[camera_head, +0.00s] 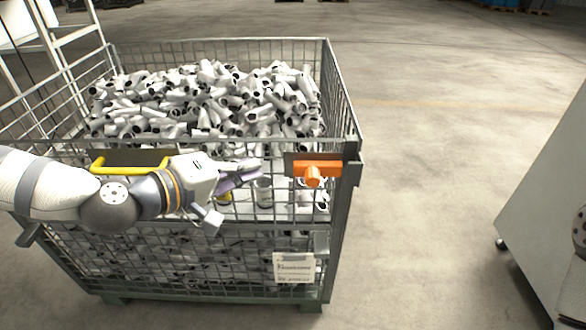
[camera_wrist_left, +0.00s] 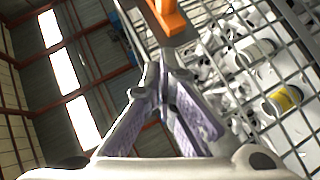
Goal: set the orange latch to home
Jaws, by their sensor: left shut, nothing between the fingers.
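The orange latch (camera_head: 316,170) is on the front of the wire mesh crate (camera_head: 345,145), near its upper right corner. Its bar lies roughly level, and a round knob sticks out below the bar. My left gripper (camera_head: 258,168) is shut and empty, to the left of the latch, in front of the mesh. A gap shows between its fingertips and the latch in the head view. In the left wrist view the shut fingers (camera_wrist_left: 166,72) point toward the orange latch (camera_wrist_left: 170,16), which is partly cut off at the top edge. My right gripper is not in view.
The crate is full of grey pipe fittings (camera_head: 210,95). A yellow handle (camera_head: 128,168) is on its front left, behind my left arm. A paper label (camera_head: 293,267) hangs at the lower right. Open floor (camera_head: 430,170) lies right of the crate.

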